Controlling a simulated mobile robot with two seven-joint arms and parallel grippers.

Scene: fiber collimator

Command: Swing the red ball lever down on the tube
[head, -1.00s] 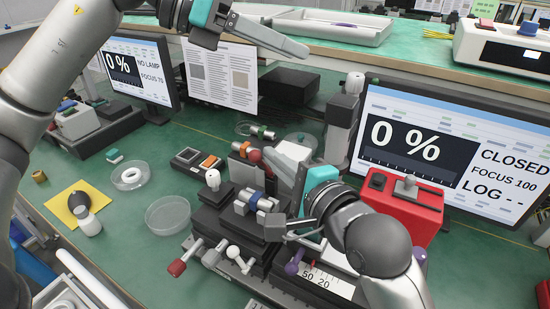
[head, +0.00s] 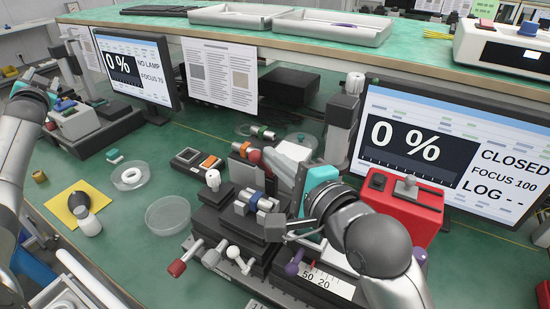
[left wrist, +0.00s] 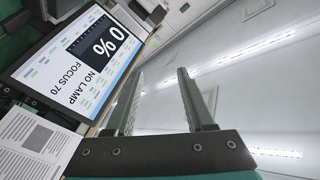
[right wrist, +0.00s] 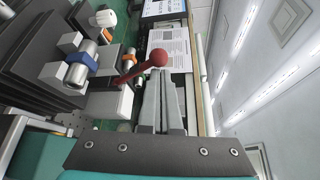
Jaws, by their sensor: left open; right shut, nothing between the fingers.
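The red ball (head: 255,156) of the lever stands beyond the black stage in the head view. The right wrist view shows the red ball (right wrist: 159,57) on a red arm slanting down left to a pale block. A metal tube with a blue ring (head: 256,199) lies on the stage; it also shows in the right wrist view (right wrist: 77,70). The lever stands out away from this tube. My right gripper (right wrist: 166,80) is shut and empty, its tips close beside the ball; contact cannot be told. My left gripper (left wrist: 158,75) is open and empty, far left in the head view (head: 42,80).
A red box with a toggle (head: 400,208) stands right of my right arm. A petri dish (head: 168,215) and a yellow pad (head: 66,213) lie left of the stage. Knobs (head: 177,268) stick out at the stage's front. Monitors and a shelf line the back.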

